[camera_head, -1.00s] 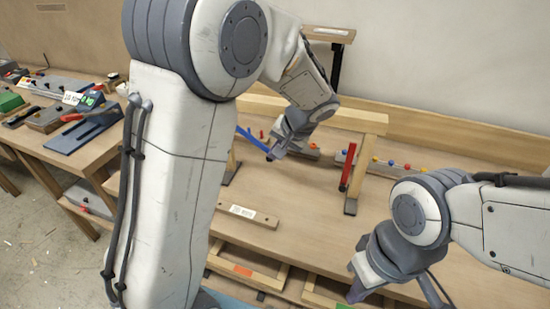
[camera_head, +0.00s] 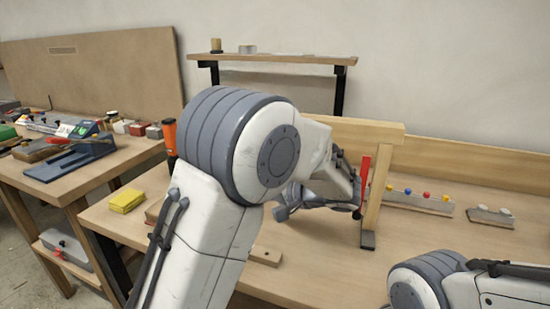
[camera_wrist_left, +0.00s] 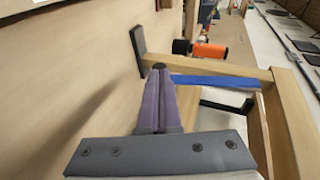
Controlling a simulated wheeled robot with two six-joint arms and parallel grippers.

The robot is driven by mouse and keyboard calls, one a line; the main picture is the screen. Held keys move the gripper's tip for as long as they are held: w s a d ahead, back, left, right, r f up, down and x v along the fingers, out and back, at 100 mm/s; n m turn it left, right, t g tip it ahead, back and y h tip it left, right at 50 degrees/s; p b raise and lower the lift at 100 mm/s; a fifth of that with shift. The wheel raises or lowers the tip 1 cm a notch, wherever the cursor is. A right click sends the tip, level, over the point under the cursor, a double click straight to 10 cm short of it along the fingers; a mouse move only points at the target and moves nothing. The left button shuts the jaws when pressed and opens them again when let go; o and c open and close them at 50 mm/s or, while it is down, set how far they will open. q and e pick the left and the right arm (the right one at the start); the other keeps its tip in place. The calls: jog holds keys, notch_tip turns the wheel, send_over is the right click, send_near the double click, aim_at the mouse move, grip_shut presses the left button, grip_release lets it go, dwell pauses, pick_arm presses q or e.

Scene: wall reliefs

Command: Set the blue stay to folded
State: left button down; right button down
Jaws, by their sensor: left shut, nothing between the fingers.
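The blue stay (camera_wrist_left: 215,81) is a flat blue bar in the left wrist view. It runs from beside my fingertips to the right, along a wooden beam of the frame. In the head view my left arm hides it. My left gripper (camera_wrist_left: 160,72) is shut and empty, its purple fingertips close to the stay's left end. I cannot tell whether they touch it. In the head view a red bar (camera_head: 365,182) stands upright by the frame's right post (camera_head: 377,190). My right gripper is out of view; only its arm shows at lower right.
The bench (camera_head: 320,265) holds a yellow block (camera_head: 126,200) at left and a rail with coloured knobs (camera_head: 418,200) at right. An orange-handled item (camera_head: 170,138) stands behind my arm. A raised shelf (camera_head: 280,58) is at the back. The bench front is mostly clear.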

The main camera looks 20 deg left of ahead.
pick_arm(q)
jog(key=shift+r+p, duration=0.45)
jog(key=shift+r, duration=0.3)
jog(key=shift+d, duration=0.1)
jog(key=p+v, duration=0.1)
jog(key=v, duration=1.2)
jog(key=shift+d, duration=0.45)
